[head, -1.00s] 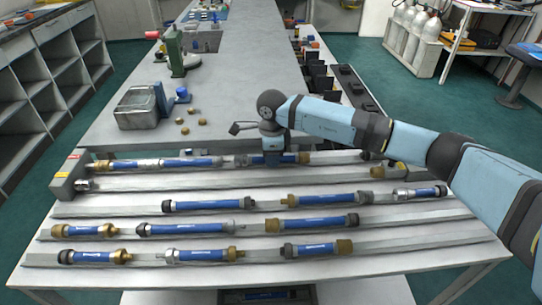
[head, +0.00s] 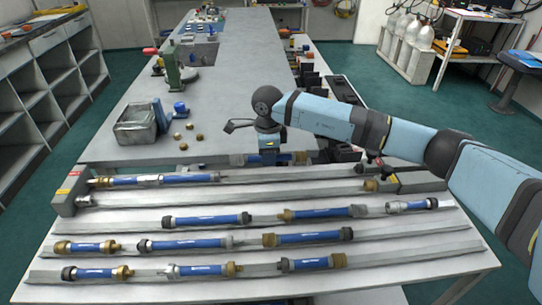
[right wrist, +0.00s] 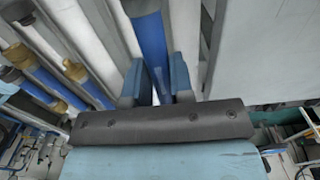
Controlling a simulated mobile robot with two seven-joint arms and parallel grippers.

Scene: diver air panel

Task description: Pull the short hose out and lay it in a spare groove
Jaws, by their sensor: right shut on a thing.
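My right gripper (head: 268,154) is shut on a short blue hose (head: 258,159) with a grey fitting at its left end and a brass one at its right. It holds the hose level, over the back edge of the rack. In the right wrist view the gripper's fingers (right wrist: 154,85) grip the hose's blue body (right wrist: 150,42) from both sides. The groove in front (head: 230,197) has a long bare stretch. My left gripper is out of view.
Several other hoses, such as one at front left (head: 95,273), lie in the front grooves with short gaps between them. A right end block (head: 412,182) carries a brass fitting (head: 370,186). A metal bin (head: 135,127) and loose brass caps stand behind the rack.

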